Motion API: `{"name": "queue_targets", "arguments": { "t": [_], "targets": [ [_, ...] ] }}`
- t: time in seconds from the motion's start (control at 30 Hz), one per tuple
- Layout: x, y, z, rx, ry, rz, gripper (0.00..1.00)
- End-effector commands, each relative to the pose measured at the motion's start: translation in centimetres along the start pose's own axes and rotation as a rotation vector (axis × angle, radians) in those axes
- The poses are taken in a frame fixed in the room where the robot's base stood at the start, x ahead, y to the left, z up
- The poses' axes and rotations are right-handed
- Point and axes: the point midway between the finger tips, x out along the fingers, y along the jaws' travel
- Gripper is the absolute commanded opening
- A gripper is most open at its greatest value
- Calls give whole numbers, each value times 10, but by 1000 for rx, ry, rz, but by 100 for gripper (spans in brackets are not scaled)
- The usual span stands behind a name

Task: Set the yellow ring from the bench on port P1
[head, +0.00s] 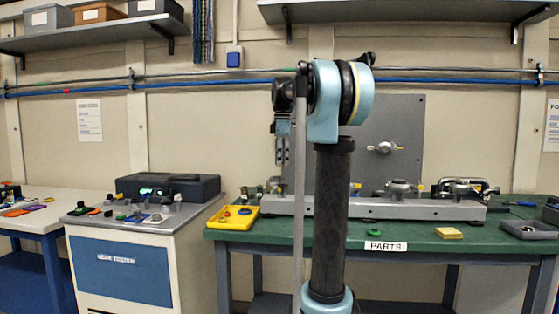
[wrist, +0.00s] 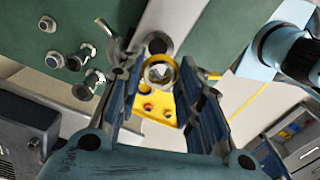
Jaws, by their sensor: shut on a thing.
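In the wrist view my gripper (wrist: 161,74) is shut on the yellow ring (wrist: 148,75), which sits between the fingertips with metal showing through its opening. In the head view my gripper (head: 282,150) points down over the left part of the bench (head: 480,232), partly behind my arm; the ring cannot be made out there. A grey rail (head: 430,208) with several metal fittings runs along the bench. A round dark fitting (wrist: 157,43) shows just beyond the ring in the wrist view. No P1 label is readable, and I cannot tell whether the ring touches any port.
A yellow tray (head: 234,223) with small coloured parts lies at the bench's left; it also shows below the ring in the wrist view (wrist: 149,116). A green ring (head: 374,232) and a yellow block (head: 449,233) lie in front. A grey panel (head: 400,125) stands behind the rail.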

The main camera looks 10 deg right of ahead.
Motion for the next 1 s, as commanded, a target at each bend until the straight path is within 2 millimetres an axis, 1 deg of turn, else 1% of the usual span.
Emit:
{"name": "queue_targets", "arguments": {
  "t": [0.13, 0.27, 0.8, 1.0],
  "targets": [
    [0, 0, 0, -2, 0, 0, 21],
    [7, 0, 0, -2, 0, 0, 21],
    [49, 0, 2, 1, 0, 0, 21],
    [61, 0, 2, 2, 0, 0, 21]
  ]
}}
